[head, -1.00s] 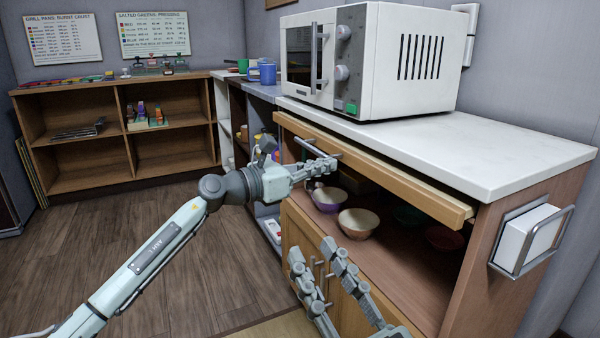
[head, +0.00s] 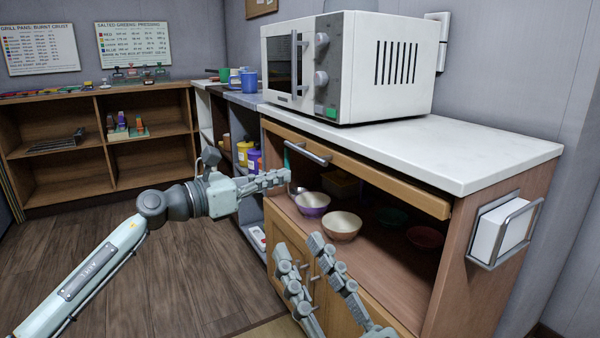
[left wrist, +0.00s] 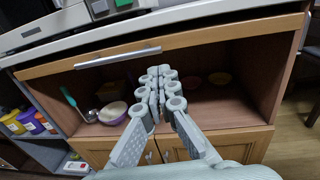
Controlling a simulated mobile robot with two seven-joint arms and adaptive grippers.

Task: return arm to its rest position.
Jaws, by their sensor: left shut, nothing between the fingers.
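My left gripper (head: 288,178) is shut with nothing in it. It points right, in front of the open cabinet compartment and below the bar handle (head: 306,154) of the wooden front panel (head: 370,175). In the left wrist view its fingers (left wrist: 160,72) lie together across the picture's middle, with the handle (left wrist: 118,58) to their upper left, apart from them. My right gripper (head: 300,243) is lower, in front of the lower cabinet doors, with its fingers spread and empty.
The compartment holds a purple bowl (head: 313,204), a cream bowl (head: 342,226) and darker bowls further right. A white microwave (head: 350,65) stands on the counter (head: 450,150). A towel-type bar holder (head: 503,232) juts from the cabinet side. Open floor (head: 190,265) lies left.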

